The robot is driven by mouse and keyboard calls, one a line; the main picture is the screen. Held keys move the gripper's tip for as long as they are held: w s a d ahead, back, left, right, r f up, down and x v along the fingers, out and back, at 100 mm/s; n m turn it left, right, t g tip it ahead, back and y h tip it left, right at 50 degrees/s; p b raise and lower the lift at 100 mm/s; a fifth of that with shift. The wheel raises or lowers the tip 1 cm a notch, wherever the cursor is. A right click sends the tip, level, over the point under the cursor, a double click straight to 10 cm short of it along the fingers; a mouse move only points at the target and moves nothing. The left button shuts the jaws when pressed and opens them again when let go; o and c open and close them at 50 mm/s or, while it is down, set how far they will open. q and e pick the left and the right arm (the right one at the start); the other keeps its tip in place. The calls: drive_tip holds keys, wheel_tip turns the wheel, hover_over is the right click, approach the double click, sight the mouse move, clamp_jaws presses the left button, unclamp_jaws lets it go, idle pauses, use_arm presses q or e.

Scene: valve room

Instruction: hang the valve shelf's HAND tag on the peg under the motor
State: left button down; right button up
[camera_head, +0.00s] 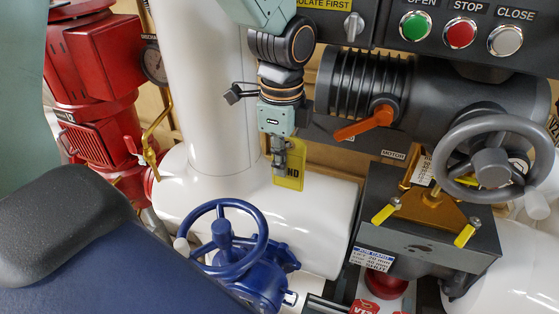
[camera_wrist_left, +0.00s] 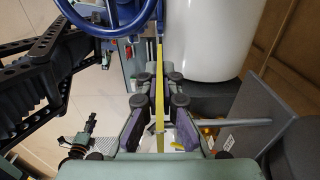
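My left gripper (camera_head: 279,160) points down in front of the white pipe, below and left of the motor. It is shut on the yellow HAND tag (camera_head: 292,178), which hangs upright below the fingers; only "ND" shows. In the left wrist view the tag (camera_wrist_left: 160,85) is a thin yellow strip, edge-on between the fingertips of the left gripper (camera_wrist_left: 160,100). The dark ribbed motor (camera_head: 350,85) is right of the gripper. A strip with a MOTOR label (camera_head: 393,154) runs under it. I cannot make out the peg.
An orange lever (camera_head: 370,122) juts from the motor's underside. A grey handwheel (camera_head: 490,168) and a box with yellow-handled levers (camera_head: 425,222) stand at right. A blue handwheel valve (camera_head: 228,238) is below the gripper. A white vertical pipe (camera_head: 205,90) rises close on its left.

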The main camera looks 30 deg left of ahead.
use_arm(q)
drive_tip(key=shift+w+f, duration=0.1)
drive_tip(key=shift+w+a, duration=0.1)
drive_tip(key=shift+w, duration=0.15)
drive_tip(key=shift+w+r, duration=0.25)
drive_tip(key=shift+w, duration=0.1)
idle(0.9)
drive_tip(key=c, duration=1.4)
unclamp_jaws()
drive_tip(key=shift+c, duration=0.2)
drive_tip(key=shift+o, duration=1.3)
drive_tip(key=shift+f, duration=0.1)
